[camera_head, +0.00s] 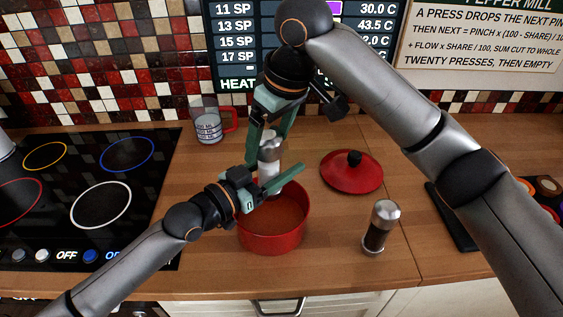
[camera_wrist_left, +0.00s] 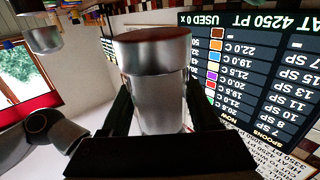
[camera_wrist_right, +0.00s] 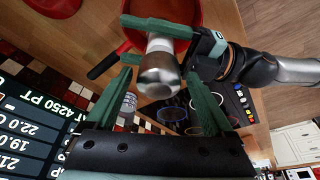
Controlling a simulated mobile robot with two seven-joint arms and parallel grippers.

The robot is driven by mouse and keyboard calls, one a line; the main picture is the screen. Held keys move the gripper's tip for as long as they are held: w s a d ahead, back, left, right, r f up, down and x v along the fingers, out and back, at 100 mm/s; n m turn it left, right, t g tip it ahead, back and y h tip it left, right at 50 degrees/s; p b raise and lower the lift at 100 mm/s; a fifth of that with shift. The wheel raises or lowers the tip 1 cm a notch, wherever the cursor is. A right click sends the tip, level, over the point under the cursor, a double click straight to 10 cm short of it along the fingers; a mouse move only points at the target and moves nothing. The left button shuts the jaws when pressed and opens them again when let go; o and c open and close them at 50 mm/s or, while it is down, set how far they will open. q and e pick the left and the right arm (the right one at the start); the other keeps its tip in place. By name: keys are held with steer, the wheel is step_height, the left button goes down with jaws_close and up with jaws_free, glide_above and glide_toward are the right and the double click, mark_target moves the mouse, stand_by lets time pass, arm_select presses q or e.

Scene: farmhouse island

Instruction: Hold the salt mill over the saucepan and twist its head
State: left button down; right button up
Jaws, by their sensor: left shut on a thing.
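The salt mill (camera_head: 269,158), with a silver head and pale body, is upright in my left gripper (camera_head: 270,182). My left gripper is shut on its body; the mill also fills the middle of the left wrist view (camera_wrist_left: 158,90). It is held above the rear part of the red saucepan (camera_head: 273,242), whose inside is partly hidden by my left fingers. My right gripper (camera_head: 270,122) points down from above, its fingers apart. In the right wrist view the mill's silver head (camera_wrist_right: 158,75) shows beyond and between the open right fingers (camera_wrist_right: 160,97); contact is not visible.
A dark pepper mill (camera_head: 378,228) stands right of the saucepan. A red lid (camera_head: 350,172) lies behind it. A measuring jug (camera_head: 208,125) stands at the back left. The cooktop (camera_head: 75,190) is at left. A screen (camera_head: 235,45) and a sign (camera_head: 485,40) are behind.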

steer(key=shift+r, duration=4.05)
steer(key=shift+f, duration=0.1)
